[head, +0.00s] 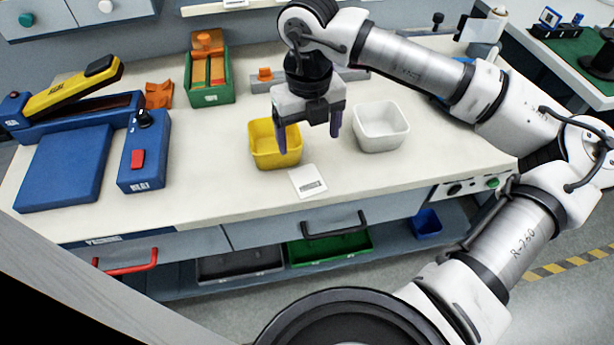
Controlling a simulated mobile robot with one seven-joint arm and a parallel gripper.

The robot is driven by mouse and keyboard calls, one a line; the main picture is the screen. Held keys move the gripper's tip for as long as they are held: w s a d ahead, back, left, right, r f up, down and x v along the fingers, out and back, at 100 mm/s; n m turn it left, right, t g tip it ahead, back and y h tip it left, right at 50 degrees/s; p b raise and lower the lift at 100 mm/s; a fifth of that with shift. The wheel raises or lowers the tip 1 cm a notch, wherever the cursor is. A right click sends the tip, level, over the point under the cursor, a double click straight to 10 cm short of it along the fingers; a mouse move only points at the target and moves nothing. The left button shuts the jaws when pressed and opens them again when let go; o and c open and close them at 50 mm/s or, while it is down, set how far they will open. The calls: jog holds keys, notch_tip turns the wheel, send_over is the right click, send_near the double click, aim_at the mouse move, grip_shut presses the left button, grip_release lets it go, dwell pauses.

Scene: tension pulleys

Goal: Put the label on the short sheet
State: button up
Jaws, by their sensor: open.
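A flat white square (308,181) with a small dark printed patch lies on the bench near its front edge, in front of the yellow bin; it may be the label. My gripper (308,142) is open and empty, pointing down above the bench between the yellow bin and the white bin. Its dark purple fingers are apart, the left one overlapping the yellow bin in the picture. A green box (209,90) at the back left holds upright orange and reddish pieces. I cannot tell which thing is the short sheet.
A yellow bin (263,161) and a white bin (381,146) stand at the middle. A blue machine with a yellow lever (72,88), a blue plate (65,170) and a blue control box (145,178) fill the left. The bench between control box and yellow bin is clear.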

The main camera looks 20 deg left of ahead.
jog(key=p, duration=0.1)
send_over(308, 180)
notch_tip(308, 180, down, 6)
jog(key=shift+w+a+r, duration=0.1)
jog(key=shift+w+r, duration=0.05)
jog(key=f, duration=0.1)
jog(key=f+p, duration=0.2)
jog(key=f, duration=0.1)
jog(key=shift+s, duration=0.25)
jog(key=shift+f, duration=0.6)
jog(key=shift+f, duration=0.1)
jog(key=c, duration=1.1)
